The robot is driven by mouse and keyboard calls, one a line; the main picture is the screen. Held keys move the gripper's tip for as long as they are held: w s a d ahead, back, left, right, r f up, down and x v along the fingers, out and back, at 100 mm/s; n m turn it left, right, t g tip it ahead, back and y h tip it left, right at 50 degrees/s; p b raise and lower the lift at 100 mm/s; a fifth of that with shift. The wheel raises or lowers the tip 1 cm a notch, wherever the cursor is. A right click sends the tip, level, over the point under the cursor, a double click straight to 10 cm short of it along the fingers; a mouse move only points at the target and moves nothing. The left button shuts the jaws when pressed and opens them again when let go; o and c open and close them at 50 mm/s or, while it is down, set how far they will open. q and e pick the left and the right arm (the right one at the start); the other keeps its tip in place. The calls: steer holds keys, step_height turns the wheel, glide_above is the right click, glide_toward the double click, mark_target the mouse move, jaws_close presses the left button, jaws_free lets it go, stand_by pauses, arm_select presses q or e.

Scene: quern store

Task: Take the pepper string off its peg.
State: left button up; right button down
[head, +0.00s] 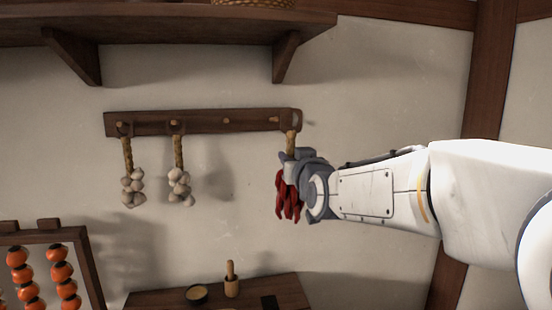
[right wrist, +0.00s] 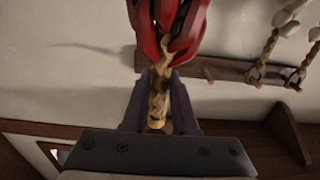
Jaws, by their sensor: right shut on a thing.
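The pepper string is a bunch of red peppers (head: 288,200) under a braided straw cord (head: 291,142) with a loop on top. My right gripper (head: 291,158) is shut on the cord, just above the peppers. The loop shows at the right end of the dark peg rail (head: 200,122), to the right of the rightmost peg (head: 275,119) and apart from it; that peg looks bare. In the right wrist view the cord (right wrist: 158,100) runs between the two fingers, with the peppers (right wrist: 168,30) at the top. My left gripper is not in view.
Two garlic strings (head: 132,185) (head: 179,185) hang on the left pegs, and a peg between them and the rightmost is bare. A bracketed shelf (head: 180,25) is above. Below stand a small table (head: 160,300) with a bowl and pestle, and a frame of orange fruit (head: 90,265).

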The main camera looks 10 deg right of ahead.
steer(key=shift+s, duration=0.15)
steer(key=shift+s+r+b, duration=0.1)
steer(key=shift+s+b, duration=0.25)
steer(key=shift+s, duration=0.85)
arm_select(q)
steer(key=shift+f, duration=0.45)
arm_select(e)
steer(key=shift+s, duration=1.35)
steer(key=shift+r, duration=0.1)
